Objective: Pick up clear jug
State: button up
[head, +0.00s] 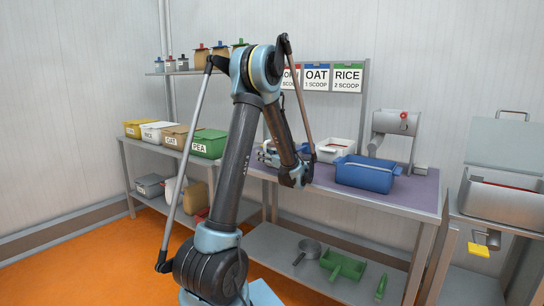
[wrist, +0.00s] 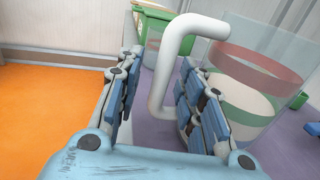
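The clear jug (wrist: 262,62) stands on the purple bench top at the right of the wrist view. It is see-through, with a reddish band, a green band and something pale inside. Its thick white handle (wrist: 166,72) rises between the fingers of my gripper (wrist: 160,68). My gripper is open, one finger on each side of the handle; the right finger is close to it, and I cannot tell if it touches. In the head view my gripper (head: 267,154) is over the bench, and I cannot make out the jug behind my arm.
On the bench (head: 425,191) stand a blue bin (head: 366,175), a white bin (head: 335,149) and a metal machine (head: 394,126). Labelled bins, including a green one (head: 209,144), line the left shelf. A green bin (wrist: 155,22) is behind the handle in the wrist view.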

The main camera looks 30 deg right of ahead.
jog(key=shift+c, duration=0.2)
grip_shut()
